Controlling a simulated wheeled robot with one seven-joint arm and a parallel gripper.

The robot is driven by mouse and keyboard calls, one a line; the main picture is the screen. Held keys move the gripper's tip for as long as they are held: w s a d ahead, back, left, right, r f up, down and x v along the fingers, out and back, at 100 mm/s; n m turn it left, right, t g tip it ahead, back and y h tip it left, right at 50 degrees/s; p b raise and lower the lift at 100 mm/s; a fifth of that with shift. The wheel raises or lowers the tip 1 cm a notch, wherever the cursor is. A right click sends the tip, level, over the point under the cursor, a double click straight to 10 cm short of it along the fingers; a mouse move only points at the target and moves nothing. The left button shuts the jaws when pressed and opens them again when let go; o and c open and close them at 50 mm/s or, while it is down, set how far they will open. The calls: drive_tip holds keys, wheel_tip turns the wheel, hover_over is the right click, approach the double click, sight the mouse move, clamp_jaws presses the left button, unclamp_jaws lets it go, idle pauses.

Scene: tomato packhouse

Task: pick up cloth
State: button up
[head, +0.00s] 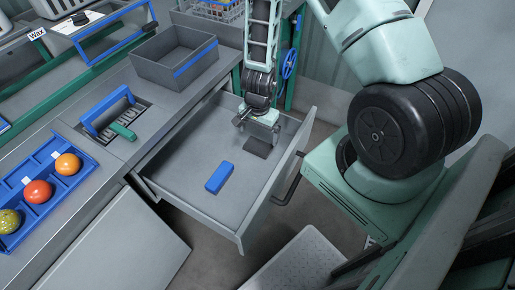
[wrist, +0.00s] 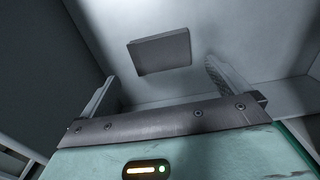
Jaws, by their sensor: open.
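A dark grey, flat rectangular piece, which looks like the folded cloth (head: 257,149), lies on the floor of the open drawer (head: 190,165), toward its back right. It also shows in the wrist view (wrist: 161,52), lying flat just beyond the fingers. My gripper (head: 259,127) points down into the drawer, open and empty, close to the cloth. In the wrist view, its two fingers (wrist: 158,82) are spread apart, wider than the cloth, with nothing between them. I cannot tell the exact height of the fingertips above the drawer floor.
A blue block (head: 219,177) lies in the drawer, left of and nearer than the cloth. Drawer walls stand close around my gripper. A grey bin (head: 174,58) and a blue tray of tomatoes (head: 45,200) sit on the counter. A blue valve wheel (head: 290,63) is behind.

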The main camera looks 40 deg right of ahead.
sight(258, 145)
drive_tip(key=shift+w+f, duration=0.1)
drive_tip(key=shift+f, duration=3)
drive_tip(key=shift+c, duration=0.3)
drive_tip(key=c, duration=0.7)
